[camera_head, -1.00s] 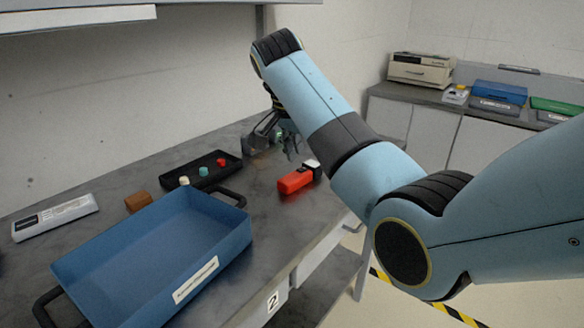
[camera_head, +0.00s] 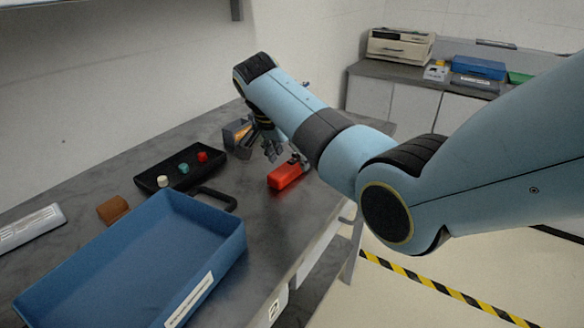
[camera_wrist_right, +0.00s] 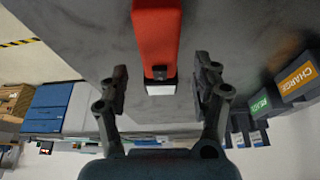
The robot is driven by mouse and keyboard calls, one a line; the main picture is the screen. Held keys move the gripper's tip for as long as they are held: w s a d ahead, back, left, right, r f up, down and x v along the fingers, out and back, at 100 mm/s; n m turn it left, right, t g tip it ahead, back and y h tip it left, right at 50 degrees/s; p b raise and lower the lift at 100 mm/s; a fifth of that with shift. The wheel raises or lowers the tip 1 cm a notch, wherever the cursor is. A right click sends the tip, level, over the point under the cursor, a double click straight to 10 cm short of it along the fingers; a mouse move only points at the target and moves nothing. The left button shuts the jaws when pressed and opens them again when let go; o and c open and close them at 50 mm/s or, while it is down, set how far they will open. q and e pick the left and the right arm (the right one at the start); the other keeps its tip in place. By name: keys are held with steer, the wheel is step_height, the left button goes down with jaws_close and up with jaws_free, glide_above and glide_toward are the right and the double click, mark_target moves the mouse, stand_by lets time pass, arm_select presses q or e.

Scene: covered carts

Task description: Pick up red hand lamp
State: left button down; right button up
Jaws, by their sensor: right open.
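The red hand lamp (camera_head: 285,178) lies on the grey worktop, to the right of the blue crate. My right gripper (camera_head: 284,154) is just above and behind it, partly hiding its far end. In the right wrist view the red lamp body (camera_wrist_right: 157,38) comes in from the top, with a black switch part and a pale end towards the gripper. My open right gripper (camera_wrist_right: 160,77) has one finger on each side of the lamp's pale end, with gaps visible on both sides. My left gripper is not in view.
A blue crate (camera_head: 228,248) with black handles stands at the front left. Behind it are a black tray (camera_head: 146,179) with coloured knobs and a brown block (camera_head: 112,209). Bins labelled CHARGE (camera_wrist_right: 297,77) and READY (camera_wrist_right: 262,104) stand beside the gripper.

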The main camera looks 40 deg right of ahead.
steer(key=x, duration=0.2)
steer(key=shift+d+f, duration=0.15)
steer(key=shift+f, duration=0.1)
steer(key=c, duration=1.3)
steer(key=shift+r, duration=0.15)
